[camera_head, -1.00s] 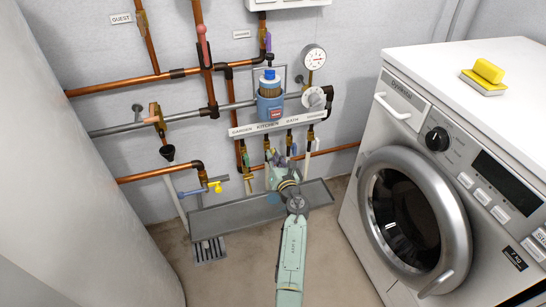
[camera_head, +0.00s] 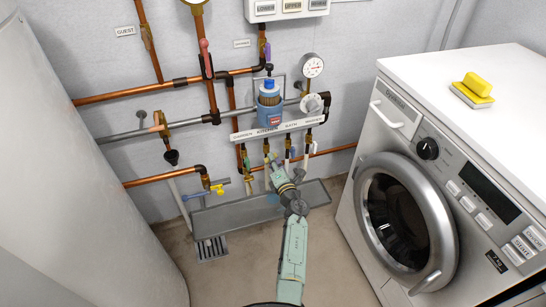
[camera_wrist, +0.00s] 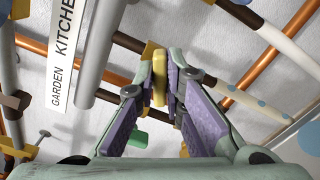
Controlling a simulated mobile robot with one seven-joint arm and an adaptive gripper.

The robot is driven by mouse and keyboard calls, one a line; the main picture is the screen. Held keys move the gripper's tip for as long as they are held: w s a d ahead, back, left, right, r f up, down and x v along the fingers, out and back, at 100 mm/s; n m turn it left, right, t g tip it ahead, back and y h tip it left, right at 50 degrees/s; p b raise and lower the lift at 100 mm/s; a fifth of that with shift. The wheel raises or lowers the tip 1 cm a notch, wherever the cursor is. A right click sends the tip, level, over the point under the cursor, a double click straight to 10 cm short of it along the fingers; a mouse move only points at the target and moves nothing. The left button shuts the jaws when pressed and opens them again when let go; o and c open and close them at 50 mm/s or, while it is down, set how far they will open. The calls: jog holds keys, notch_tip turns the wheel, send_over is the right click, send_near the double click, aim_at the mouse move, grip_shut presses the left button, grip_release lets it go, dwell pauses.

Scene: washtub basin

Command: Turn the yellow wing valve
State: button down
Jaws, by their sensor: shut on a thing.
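The yellow wing valve (camera_wrist: 160,90) shows in the wrist view as a small yellow handle between my fingertips. My gripper (camera_wrist: 163,84), with purple finger pads, is shut on it. In the head view my gripper (camera_head: 273,160) reaches up to the row of small valves under the white label strip (camera_head: 278,129). There my fingers largely hide the yellow handle, so its angle is hard to tell. A green handle (camera_wrist: 137,140) is beside my left finger in the wrist view.
Copper pipes (camera_head: 133,92) and a blue-capped filter (camera_head: 270,103) are on the wall. A grey basin (camera_head: 238,216) lies below. A yellow-handled tap (camera_head: 217,189) is at left. A washing machine (camera_head: 440,150) stands close at right.

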jog(key=m+p, duration=0.2)
jog(key=m, duration=0.3)
jog(key=shift+f, duration=0.1)
dwell(0.5)
jog(key=c, duration=1.7)
grip_release()
jog(key=v, duration=1.2)
